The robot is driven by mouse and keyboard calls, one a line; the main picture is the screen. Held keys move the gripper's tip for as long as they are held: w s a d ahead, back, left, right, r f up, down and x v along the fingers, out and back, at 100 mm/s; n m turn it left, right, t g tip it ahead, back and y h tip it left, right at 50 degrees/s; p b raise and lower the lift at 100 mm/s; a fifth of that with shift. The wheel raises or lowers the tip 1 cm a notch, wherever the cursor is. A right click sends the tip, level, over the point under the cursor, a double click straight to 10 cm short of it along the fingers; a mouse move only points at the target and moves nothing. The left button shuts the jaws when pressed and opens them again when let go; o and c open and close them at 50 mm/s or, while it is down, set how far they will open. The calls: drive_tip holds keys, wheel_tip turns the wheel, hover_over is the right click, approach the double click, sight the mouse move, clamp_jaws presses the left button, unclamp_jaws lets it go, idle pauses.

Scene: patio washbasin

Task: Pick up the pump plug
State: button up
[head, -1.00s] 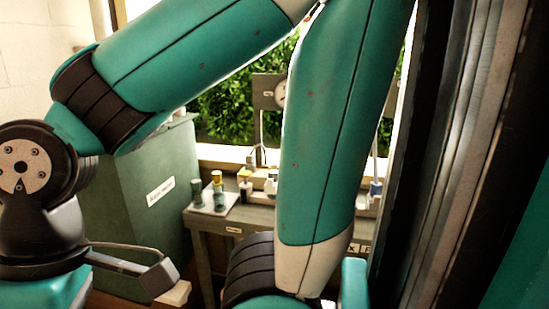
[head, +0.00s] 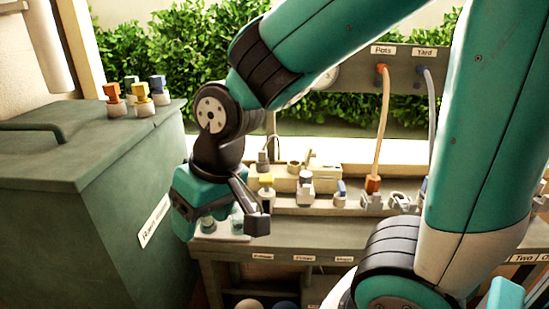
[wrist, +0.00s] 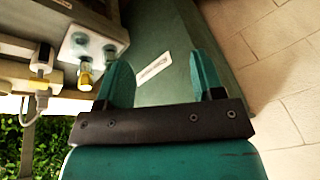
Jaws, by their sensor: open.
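I cannot tell which plug is the pump plug, as no plug carries a readable name. In the head view a yellow-topped plug (head: 266,190) and a grey-blue plug (head: 305,188) stand on the bench. An orange plug (head: 372,184) with a cord sits farther right. My gripper (head: 213,218) hangs in front of the bench's left end, hiding part of a pale plate (head: 205,246) there. In the wrist view my gripper (wrist: 163,80) is open, with nothing between its fingers. A yellow-ended piece (wrist: 86,78) and two teal pegs on the plate (wrist: 118,35) are left of the fingers.
A green rain-water box (head: 90,150) stands at left, with orange, yellow and blue-topped plugs (head: 143,98) on its lid. A panel (head: 345,80) labelled Pots and Yard stands behind the bench (head: 300,232), with cords hanging down. A hedge lies behind.

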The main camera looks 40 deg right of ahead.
drive_tip(key=w+d+f+m+t+h+b, duration=0.25)
drive_tip(key=w+d+f+m+h, duration=0.35)
drive_tip(key=w+d, duration=0.55)
drive_tip(key=m+t+h+b, duration=0.2)
drive_tip(key=m+t+h, duration=0.25)
drive_tip(key=h, duration=0.25)
approach(262, 152)
drive_tip(key=shift+m+g, duration=0.45)
drive_tip(key=shift+g, duration=0.05)
drive_tip(key=p+x, duration=0.1)
drive_tip(key=x, duration=0.1)
drive_tip(key=p+x, duration=0.1)
drive_tip(key=x, duration=0.1)
drive_tip(key=p+x, duration=0.1)
drive_tip(key=x, duration=0.1)
drive_tip(key=shift+w+d+r, duration=0.1)
drive_tip(key=shift+w+r, duration=0.05)
drive_tip(key=shift+r, duration=0.25)
drive_tip(key=shift+f+p+x, duration=0.2)
drive_tip(key=shift+p+x, duration=0.65)
drive_tip(key=shift+x, duration=2.05)
drive_tip(key=shift+w+a, duration=0.1)
drive_tip(key=shift+a, duration=0.15)
drive_tip(key=c, duration=1)
